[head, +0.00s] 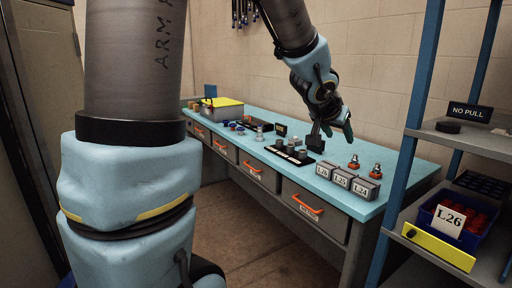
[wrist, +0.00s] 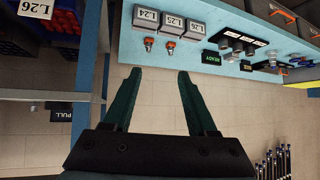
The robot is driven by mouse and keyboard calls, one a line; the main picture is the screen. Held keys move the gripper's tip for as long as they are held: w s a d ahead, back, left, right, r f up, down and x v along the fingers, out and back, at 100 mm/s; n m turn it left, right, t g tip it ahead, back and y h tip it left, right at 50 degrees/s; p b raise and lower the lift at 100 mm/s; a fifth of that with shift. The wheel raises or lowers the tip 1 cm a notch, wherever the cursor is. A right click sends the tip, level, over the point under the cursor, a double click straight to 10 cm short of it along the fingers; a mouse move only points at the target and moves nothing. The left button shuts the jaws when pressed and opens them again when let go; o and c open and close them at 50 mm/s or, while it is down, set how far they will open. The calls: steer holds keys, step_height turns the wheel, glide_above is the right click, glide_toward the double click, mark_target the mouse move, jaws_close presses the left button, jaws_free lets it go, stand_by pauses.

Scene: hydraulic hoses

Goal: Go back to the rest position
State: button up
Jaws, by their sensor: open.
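My gripper (head: 332,130) hangs above the blue-topped workbench (head: 258,153) in the head view, in front of the back wall. In the wrist view its two dark green fingers (wrist: 160,98) are spread apart with nothing between them. That view shows the bench upside down along the top. The gripper is apart from the bench-top items as far as I can tell. Large links of my arm fill the left of the head view and hide part of the room.
Grey boxes labelled L26, L25 and L24 (head: 343,179) and two orange-based fittings (head: 375,171) stand on the bench's right end. A black tray (head: 289,154) with grey parts lies below my gripper. A blue-posted shelf (head: 455,138) holds a blue L26 bin (head: 425,219) at right.

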steer(key=a+f+n+g+y, duration=0.1)
steer(key=a+f+n+y, duration=0.35)
steer(key=a, duration=0.75)
steer(key=s+a+f+n+g, duration=0.1)
steer(key=s+a+f+g, duration=0.1)
steer(key=s+a+f, duration=0.3)
steer(key=s+a+f+n+g+y, duration=0.1)
steer(key=s+a+f, duration=0.4)
steer(key=a, duration=0.5)
steer(key=shift+s+a+n+g, duration=0.4)
steer(key=shift+s+n+g, duration=0.05)
steer(key=shift+s+g, duration=0.7)
steer(key=shift+y, duration=0.25)
